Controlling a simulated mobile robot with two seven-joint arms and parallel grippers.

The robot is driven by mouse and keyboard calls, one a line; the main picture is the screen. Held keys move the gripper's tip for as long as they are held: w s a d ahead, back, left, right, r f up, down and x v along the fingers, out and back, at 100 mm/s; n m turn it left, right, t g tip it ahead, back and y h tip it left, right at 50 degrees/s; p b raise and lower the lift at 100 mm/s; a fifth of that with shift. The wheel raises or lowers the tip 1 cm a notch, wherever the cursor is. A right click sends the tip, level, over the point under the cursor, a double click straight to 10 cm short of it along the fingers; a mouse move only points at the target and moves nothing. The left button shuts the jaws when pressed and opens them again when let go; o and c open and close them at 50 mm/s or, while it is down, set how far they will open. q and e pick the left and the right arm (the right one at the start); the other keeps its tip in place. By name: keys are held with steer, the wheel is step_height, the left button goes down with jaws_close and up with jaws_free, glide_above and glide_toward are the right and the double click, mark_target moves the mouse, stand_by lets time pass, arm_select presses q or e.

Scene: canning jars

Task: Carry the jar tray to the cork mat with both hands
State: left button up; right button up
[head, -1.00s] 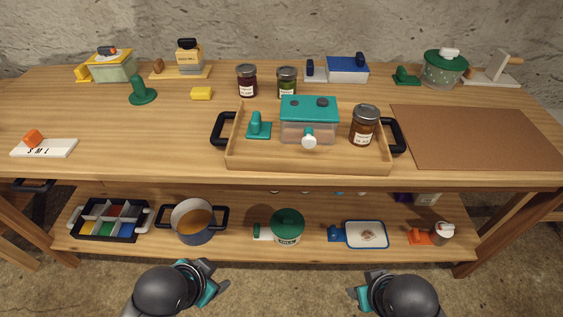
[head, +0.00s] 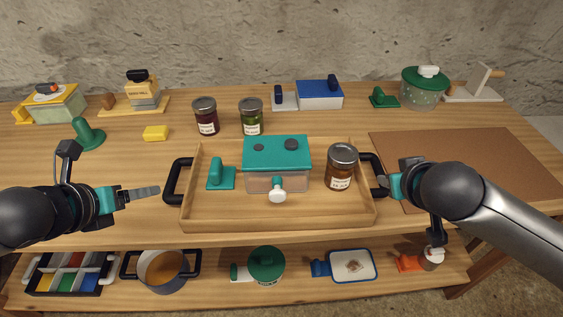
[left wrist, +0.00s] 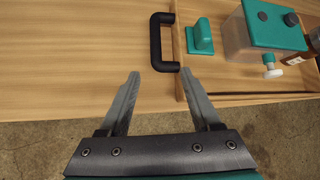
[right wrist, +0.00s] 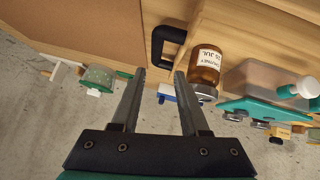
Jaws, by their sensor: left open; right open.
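The wooden jar tray (head: 280,219) stands on the tabletop with a black handle at each end. It holds a teal-lidded clear container (head: 277,165), a brown jar (head: 341,167) and a small teal piece (head: 219,176). The cork mat (head: 460,160) lies bare to the tray's right. My left gripper (head: 158,191) is open, just left of the left handle (head: 177,181); the left wrist view shows that handle (left wrist: 155,42) ahead of the fingers. My right gripper (head: 383,190) is open close to the right handle (head: 375,168). In the right wrist view that handle (right wrist: 160,50) lies beyond the fingertips.
Two jars, red (head: 206,117) and green (head: 251,118), stand behind the tray, with a yellow block (head: 156,133) to their left. A blue box (head: 320,95) and a green pot (head: 423,87) stand at the back. The lower shelf holds several items, including a pot (head: 162,270).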

mark_target(168, 184)
arm_select(q)
steer(key=shift+w+a+r, duration=0.25)
steer(key=shift+a+r, duration=0.05)
steer(key=shift+a, duration=0.1)
arm_select(e)
steer(key=shift+w+d+r, duration=0.25)
steer(key=shift+w+r, duration=0.05)
arm_select(q)
steer(key=shift+s, duration=0.1)
arm_select(e)
steer(key=shift+s, duration=0.1)
arm_select(q)
steer(key=x, duration=1.5)
steer(key=shift+a, duration=0.1)
arm_select(e)
steer(key=x, duration=1.5)
arm_select(q)
steer(key=c, duration=0.7)
arm_select(e)
jaws_close()
arm_select(q)
jaws_close()
